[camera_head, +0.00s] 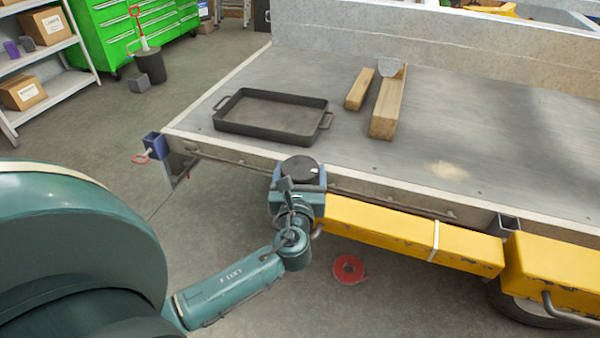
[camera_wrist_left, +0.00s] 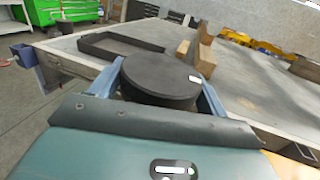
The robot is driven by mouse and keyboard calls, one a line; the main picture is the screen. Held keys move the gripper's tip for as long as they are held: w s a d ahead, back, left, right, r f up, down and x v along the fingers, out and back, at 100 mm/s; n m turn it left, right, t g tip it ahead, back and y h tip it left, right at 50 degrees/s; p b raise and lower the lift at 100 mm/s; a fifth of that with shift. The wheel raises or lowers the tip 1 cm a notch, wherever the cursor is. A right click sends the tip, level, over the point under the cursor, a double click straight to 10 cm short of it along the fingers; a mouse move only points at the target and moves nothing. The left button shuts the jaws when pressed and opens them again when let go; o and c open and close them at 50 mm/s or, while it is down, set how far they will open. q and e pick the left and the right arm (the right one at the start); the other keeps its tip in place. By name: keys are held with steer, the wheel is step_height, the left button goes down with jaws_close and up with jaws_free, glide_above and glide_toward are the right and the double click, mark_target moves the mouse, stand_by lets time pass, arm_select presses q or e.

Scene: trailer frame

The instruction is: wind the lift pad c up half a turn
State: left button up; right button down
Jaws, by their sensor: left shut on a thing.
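The lift pad c (camera_head: 300,167) is a dark round disc with a small white mark near its rim. It sits just outside the trailer bed's near edge, at the left end of the yellow side boxes. It also shows in the left wrist view (camera_wrist_left: 160,72). My left gripper (camera_head: 297,183) is shut on the pad, with one blue-grey finger on each side of it, as the left wrist view shows. The pad's underside and whatever carries it are hidden by my gripper and wrist. My right gripper is not in view.
The trailer bed (camera_head: 470,170) holds a black tray (camera_head: 270,116) and wooden blocks (camera_head: 388,108). Yellow boxes (camera_head: 375,219) line its near side, close to my gripper. A blue bracket (camera_head: 155,145) stands at the bed's left corner. A red disc (camera_head: 348,270) lies on the floor.

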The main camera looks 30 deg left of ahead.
arm_select(q)
steer(key=c, duration=0.3)
steer(key=shift+c, duration=0.2)
steer(key=shift+n+g+y, duration=0.3)
steer(key=shift+y, duration=0.1)
